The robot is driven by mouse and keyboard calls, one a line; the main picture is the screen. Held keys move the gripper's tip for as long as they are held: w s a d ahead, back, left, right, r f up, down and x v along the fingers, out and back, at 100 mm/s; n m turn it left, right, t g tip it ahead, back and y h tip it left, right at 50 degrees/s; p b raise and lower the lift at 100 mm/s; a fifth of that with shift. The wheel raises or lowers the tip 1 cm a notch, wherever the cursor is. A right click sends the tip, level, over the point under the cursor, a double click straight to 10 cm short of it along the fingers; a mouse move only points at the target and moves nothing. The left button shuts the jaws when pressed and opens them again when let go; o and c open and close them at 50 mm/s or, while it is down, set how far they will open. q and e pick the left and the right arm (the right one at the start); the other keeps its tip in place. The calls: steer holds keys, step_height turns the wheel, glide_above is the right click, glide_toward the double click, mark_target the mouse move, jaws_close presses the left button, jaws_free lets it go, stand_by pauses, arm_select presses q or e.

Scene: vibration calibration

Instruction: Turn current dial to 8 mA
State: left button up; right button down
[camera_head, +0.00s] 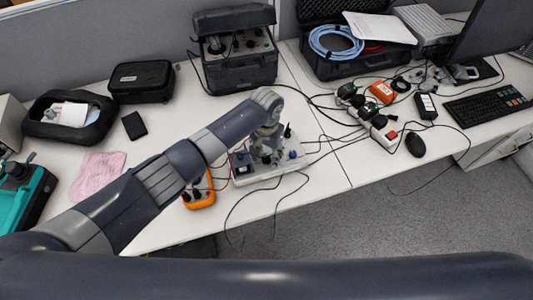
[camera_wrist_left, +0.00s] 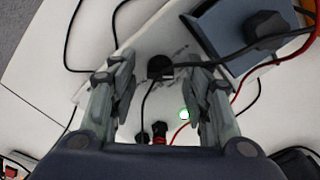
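A white instrument box (camera_head: 243,180) with knobs and plugs on top stands on the table near its front edge. My left gripper (camera_head: 265,150) points down over this box. In the left wrist view my left gripper (camera_wrist_left: 160,105) is open, its two fingers apart on either side of the panel. A black knob (camera_wrist_left: 160,66) shows between and beyond the fingertips, with a dark cable crossing near it. I see no clear gap or contact with the knob. A green light (camera_wrist_left: 184,113) and red and black plugs (camera_wrist_left: 159,132) show nearer the palm. No dial reading is legible. My right gripper is out of view.
An orange meter (camera_head: 200,194) lies left of the box, beside a pink cloth (camera_head: 97,176). Loose cables run around the box and over the table's front edge. A black case (camera_head: 236,73) with an instrument stands behind. A mouse (camera_head: 415,144) and keyboard (camera_head: 487,107) lie right.

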mark_target(267, 157)
arm_select(q)
steer(key=shift+r, duration=0.2)
step_height(267, 157, up, 12)
steer(key=shift+f, duration=0.2)
steer(key=shift+s, duration=0.1)
stand_by(0.6)
